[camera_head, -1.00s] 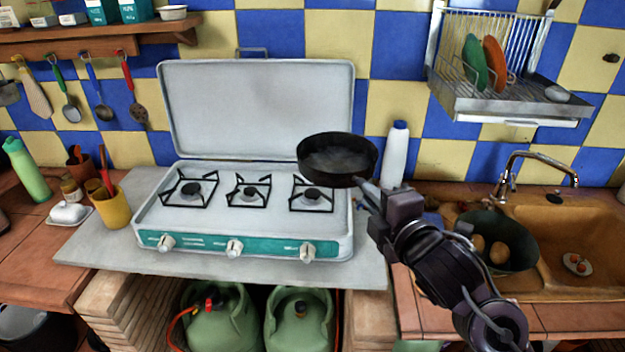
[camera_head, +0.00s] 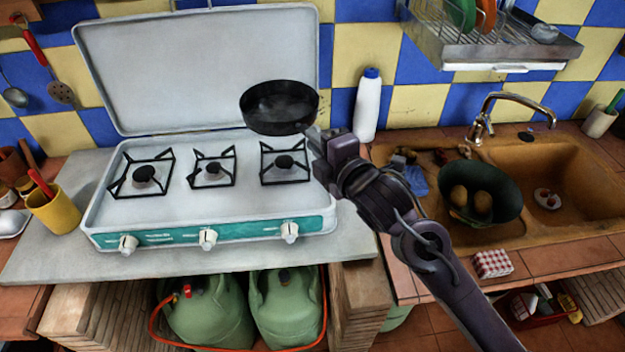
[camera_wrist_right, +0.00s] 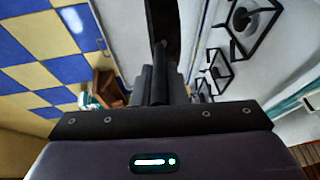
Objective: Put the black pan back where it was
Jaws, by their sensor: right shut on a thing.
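The black pan (camera_head: 280,104) is held in the air in the head view, above the right side of the stove, in front of its raised lid. My right gripper (camera_head: 322,148) is shut on the pan's handle. In the right wrist view the dark handle (camera_wrist_right: 159,84) runs away from the gripper, and the pan (camera_wrist_right: 163,22) shows nearly edge-on. The white stove (camera_head: 215,222) has three burners with black grates, all bare. My left gripper is not in view.
A white bottle (camera_head: 367,106) with a blue cap stands right of the pan. A dish rack (camera_head: 495,50) hangs at upper right. A dark bowl with potatoes (camera_head: 480,180) sits by the sink (camera_head: 575,170). A yellow cup (camera_head: 54,210) stands left of the stove.

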